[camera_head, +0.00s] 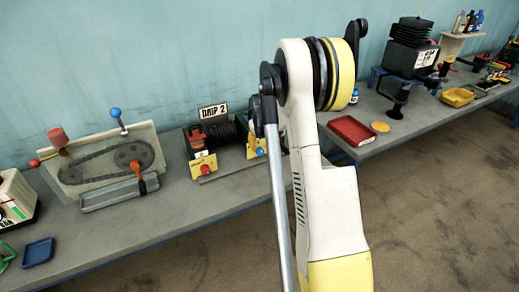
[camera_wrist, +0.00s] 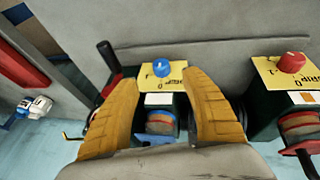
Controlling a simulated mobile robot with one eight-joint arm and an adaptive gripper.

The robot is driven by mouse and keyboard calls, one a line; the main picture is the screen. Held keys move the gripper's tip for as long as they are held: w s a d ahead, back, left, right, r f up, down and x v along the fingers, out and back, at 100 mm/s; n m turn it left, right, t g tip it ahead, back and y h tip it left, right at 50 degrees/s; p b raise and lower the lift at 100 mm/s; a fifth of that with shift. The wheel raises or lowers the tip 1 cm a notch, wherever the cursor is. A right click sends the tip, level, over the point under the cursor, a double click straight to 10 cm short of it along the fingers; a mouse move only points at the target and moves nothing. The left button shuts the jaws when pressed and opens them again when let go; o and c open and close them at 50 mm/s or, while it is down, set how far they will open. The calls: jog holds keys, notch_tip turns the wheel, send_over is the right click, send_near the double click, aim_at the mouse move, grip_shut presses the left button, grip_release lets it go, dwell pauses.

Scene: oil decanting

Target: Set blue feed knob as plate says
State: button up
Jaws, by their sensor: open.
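The blue feed knob (camera_wrist: 162,68) sits on a yellow dial plate (camera_wrist: 185,78) in the wrist view, upside down with partly legible markings. My gripper (camera_wrist: 153,78) is open, its two orange fingers on either side of the knob's line of sight; I cannot tell whether they touch it. In the head view the blue knob (camera_head: 260,152) shows at the right end of the dark machine, just left of my arm. A sign plate (camera_head: 212,111) above the machine reads "DRIP 2". The knob's pointer setting is too small to read. My arm hides my gripper in the head view.
A red knob (camera_wrist: 292,62) on a second yellow plate stands right of the blue one in the wrist view. A belt-drive unit (camera_head: 110,165) stands left on the bench. A red tray (camera_head: 352,129) and a yellow disc (camera_head: 380,127) lie right of my arm.

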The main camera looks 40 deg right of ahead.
aim_at(261, 153)
jog(key=b+x, duration=0.2)
jog(key=x, duration=0.8)
jog(key=shift+w+f+b, duration=0.15)
jog(key=shift+f+b, duration=0.1)
jog(key=shift+b, duration=0.15)
jog(key=shift+c, duration=0.4)
jog(key=c, duration=1.1)
